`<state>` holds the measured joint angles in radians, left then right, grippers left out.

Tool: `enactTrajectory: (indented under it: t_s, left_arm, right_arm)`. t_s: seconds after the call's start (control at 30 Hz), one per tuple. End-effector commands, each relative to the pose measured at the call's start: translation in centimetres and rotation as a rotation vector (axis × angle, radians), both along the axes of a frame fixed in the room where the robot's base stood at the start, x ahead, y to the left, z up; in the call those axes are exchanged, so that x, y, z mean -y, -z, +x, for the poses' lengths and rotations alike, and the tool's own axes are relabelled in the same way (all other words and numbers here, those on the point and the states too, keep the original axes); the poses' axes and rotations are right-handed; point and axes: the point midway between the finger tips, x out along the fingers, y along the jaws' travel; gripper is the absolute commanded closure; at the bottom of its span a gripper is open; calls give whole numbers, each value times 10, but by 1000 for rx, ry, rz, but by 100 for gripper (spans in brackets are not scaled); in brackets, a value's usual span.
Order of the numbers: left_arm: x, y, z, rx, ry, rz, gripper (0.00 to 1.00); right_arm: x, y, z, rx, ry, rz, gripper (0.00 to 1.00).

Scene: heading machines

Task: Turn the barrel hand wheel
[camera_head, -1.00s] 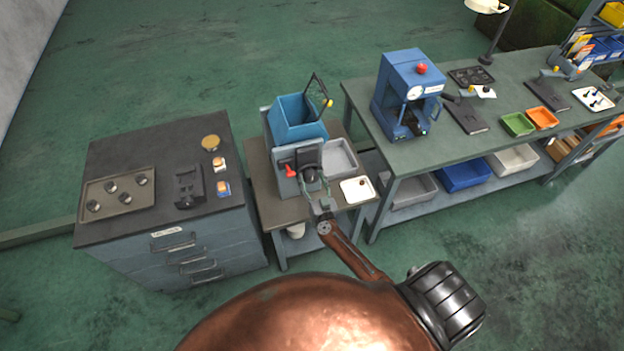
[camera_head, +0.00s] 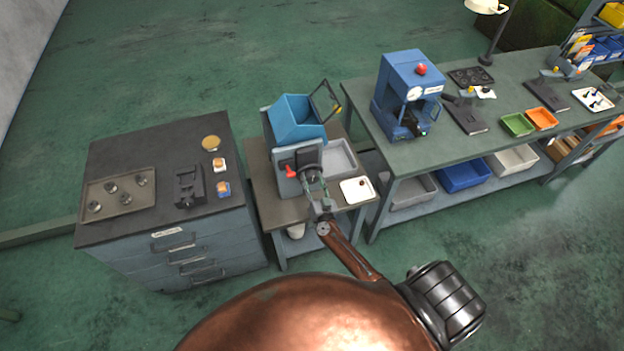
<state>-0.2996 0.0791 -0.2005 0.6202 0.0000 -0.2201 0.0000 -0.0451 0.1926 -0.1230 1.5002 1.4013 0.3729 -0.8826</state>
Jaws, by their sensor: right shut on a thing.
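A small machine with a blue open tub (camera_head: 297,119) stands on a low bench. On its near side is a dark, round hand wheel part (camera_head: 309,158) in front of a black block. My right gripper (camera_head: 314,186) reaches up to it from below and is shut on it; the fingers hide part of it, so the exact grip is hard to see. A red knob (camera_head: 291,172) sits just left of it. A black frame (camera_head: 325,100) with a yellow spot stands at the tub's right side. My left gripper is out of view.
A grey tray (camera_head: 340,158) and a white tray (camera_head: 357,189) lie right of the machine. A dark cabinet (camera_head: 150,215) stands left, close to the bench. A long green workbench (camera_head: 470,145) with a blue press (camera_head: 407,92) stands right. Floor behind is clear.

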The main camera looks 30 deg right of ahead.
Motion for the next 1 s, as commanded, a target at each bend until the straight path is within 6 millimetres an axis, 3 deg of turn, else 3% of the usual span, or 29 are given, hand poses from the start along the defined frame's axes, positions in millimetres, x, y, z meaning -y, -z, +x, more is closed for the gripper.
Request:
enactTrajectory:
  t_s: [0.43,1.0]
  left_arm:
    - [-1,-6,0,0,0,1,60]
    - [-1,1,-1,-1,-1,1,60]
  right_arm:
    - [1,1,0,93,1,393,82]
    - [1,2,0,220,0,916,82]
